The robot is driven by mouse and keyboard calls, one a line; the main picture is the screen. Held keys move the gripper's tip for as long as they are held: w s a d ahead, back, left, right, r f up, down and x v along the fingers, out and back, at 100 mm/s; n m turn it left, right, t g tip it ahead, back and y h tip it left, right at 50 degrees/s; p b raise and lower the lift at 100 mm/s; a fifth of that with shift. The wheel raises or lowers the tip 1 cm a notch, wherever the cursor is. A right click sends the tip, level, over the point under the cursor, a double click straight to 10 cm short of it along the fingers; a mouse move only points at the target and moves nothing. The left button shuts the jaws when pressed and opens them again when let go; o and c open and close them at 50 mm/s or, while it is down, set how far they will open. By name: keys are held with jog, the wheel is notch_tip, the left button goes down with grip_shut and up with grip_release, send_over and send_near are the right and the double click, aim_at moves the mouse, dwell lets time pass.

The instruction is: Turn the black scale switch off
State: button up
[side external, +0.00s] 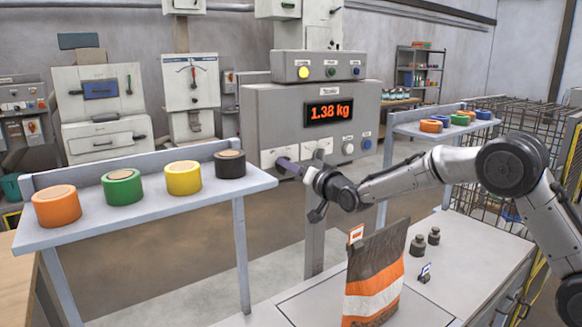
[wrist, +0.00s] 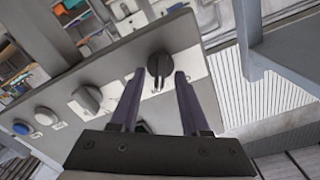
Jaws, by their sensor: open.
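The black scale switch (wrist: 159,64) is a round knob with a bar handle on a pale plate of the grey panel. In the wrist view it sits between the two dark purple fingertips of my open gripper (wrist: 159,76). I see a gap on each side of the knob, and no clear contact. In the side view my gripper (side external: 284,165) reaches the lower left of the scale panel (side external: 275,110), and its fingers and wrist hide the black switch. The orange display (side external: 330,111) on the panel reads 1.38 kg.
A grey knob (wrist: 87,98) sits beside the black switch, with blue and white buttons (side external: 367,144) further along. A shelf (side external: 135,215) with orange, green, yellow and black rolls stands left of the panel. A striped bag (side external: 372,280) and dark weights (side external: 418,246) stand below my arm.

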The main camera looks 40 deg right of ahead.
jog(key=shift+w, duration=0.2)
grip_shut()
jog(key=shift+n, duration=0.3)
jog(key=n, duration=1.1)
jog(key=shift+a, duration=0.3)
jog(key=shift+f+n, duration=0.1)
jog(key=shift+n, duration=0.2)
dwell(0.3)
